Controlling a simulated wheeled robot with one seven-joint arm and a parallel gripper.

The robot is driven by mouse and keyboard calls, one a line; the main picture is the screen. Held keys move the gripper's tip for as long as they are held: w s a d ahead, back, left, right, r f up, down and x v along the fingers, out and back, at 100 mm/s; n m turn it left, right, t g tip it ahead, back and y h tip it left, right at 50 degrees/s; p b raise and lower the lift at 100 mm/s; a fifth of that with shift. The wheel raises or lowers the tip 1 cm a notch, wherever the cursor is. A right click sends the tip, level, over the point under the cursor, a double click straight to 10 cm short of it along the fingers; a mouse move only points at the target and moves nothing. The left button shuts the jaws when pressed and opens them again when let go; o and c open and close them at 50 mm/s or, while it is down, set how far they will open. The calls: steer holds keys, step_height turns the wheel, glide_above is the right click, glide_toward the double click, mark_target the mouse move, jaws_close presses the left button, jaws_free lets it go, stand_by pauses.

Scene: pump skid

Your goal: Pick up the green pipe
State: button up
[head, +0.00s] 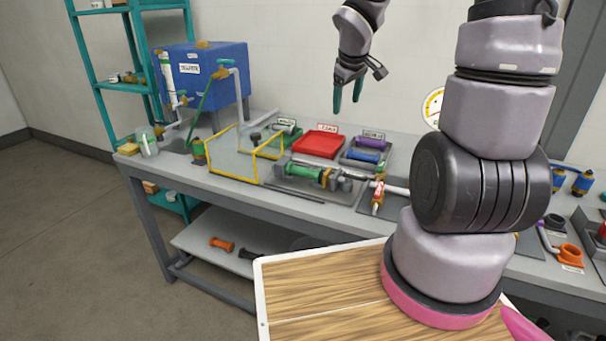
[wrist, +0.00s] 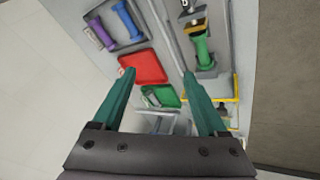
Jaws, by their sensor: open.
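The green pipe (head: 304,172) is a short spool with wider ends, lying on the bench in a grey holder near the front edge. In the wrist view the green pipe (wrist: 202,50) shows at the upper right, beyond my right fingertip. My gripper (head: 346,100) is above the bench in the head view, pointing down, empty. In the wrist view its two teal fingers (wrist: 157,72) are spread wide with nothing between them. The gripper is well above the pipe and apart from it.
A yellow frame (head: 233,176) stands left of the pipe. A red tray (head: 318,144) lies behind it, and a grey tray (head: 350,158) with purple and blue pipes lies behind right. A blue tank (head: 190,75) stands at the back left. An orange pipe (head: 221,244) lies on the lower shelf.

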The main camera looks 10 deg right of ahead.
steer(key=w+a+f+n+y, duration=0.1)
steer(key=w+a+f+n, duration=0.15)
steer(key=f, duration=0.45)
steer(key=n+g+y, duration=0.1)
steer(key=n+y, duration=0.2)
steer(key=n, duration=0.1)
glide_toward(305, 169)
steer(key=shift+m, duration=0.25)
steer(key=shift+x, duration=5.05)
jaws_close()
